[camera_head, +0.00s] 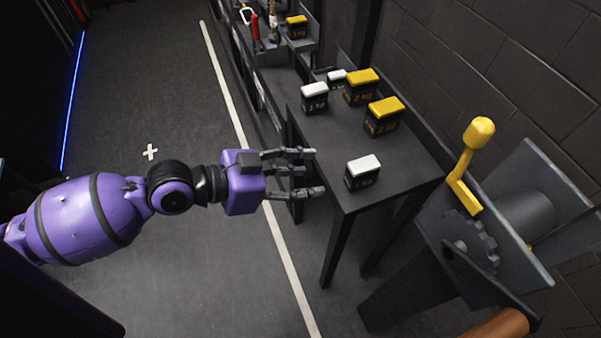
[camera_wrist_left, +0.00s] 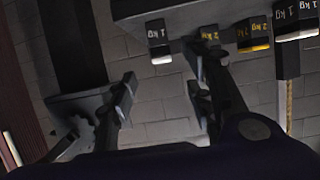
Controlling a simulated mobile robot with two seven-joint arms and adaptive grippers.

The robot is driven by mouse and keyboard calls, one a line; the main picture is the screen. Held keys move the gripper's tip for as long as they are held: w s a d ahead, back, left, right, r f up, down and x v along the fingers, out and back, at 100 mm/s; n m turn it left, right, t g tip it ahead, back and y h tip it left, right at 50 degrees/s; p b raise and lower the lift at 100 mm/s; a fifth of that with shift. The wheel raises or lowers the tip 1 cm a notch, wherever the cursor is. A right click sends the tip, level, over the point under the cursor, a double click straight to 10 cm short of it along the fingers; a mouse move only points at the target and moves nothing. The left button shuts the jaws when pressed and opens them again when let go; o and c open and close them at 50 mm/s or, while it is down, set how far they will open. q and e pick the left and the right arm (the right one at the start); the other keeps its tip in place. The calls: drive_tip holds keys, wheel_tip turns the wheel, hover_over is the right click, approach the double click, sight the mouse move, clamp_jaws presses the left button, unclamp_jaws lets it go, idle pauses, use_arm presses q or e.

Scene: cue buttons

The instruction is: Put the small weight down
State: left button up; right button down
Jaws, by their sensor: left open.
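A small black weight with a white top (camera_head: 363,173) stands upright on the dark table (camera_head: 335,150), near its front corner. My left gripper (camera_head: 312,172) is open with nothing between its fingers. In the head view its fingertips are left of that weight, apart from it, and overlap the table's left edge. In the left wrist view the open fingers (camera_wrist_left: 168,92) are spread apart with wall behind them. That view appears upside down and shows a white-ended 1 kg weight (camera_wrist_left: 159,45) beyond the fingers. My right gripper is not in view.
Another white-topped 1 kg weight (camera_head: 315,98) and two yellow-topped 2 kg weights (camera_head: 361,88) (camera_head: 384,116) stand farther back on the table. A smaller white-topped one (camera_head: 337,77) is behind. A machine with a yellow lever (camera_head: 467,165) stands right of the table. Floor is clear at left.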

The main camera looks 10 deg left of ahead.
use_arm(q)
drive_tip(key=shift+s+a+r, duration=0.1)
drive_tip(key=shift+a, duration=0.05)
drive_tip(key=s+a+f+n+t+y, duration=0.1)
drive_tip(key=s+a+f+n+y, duration=0.25)
drive_tip(key=f, duration=0.45)
drive_tip(key=s+a+f+n+t+y, duration=0.1)
drive_tip(key=s+a+f+n+y, duration=0.15)
drive_tip(key=s+f, duration=0.4)
drive_tip(key=s+a+f+n+g+y, duration=0.1)
drive_tip(key=s+a+f+n+y, duration=0.1)
drive_tip(key=s+f, duration=0.4)
drive_tip(key=s+a+f+n+g+y, duration=0.1)
drive_tip(key=s+a+f+n+y, duration=0.1)
drive_tip(key=s+f, duration=0.5)
drive_tip(key=s+a+y, duration=0.1)
drive_tip(key=s, duration=0.2)
drive_tip(key=shift+a+f+n, duration=0.3)
drive_tip(key=shift+a, duration=0.05)
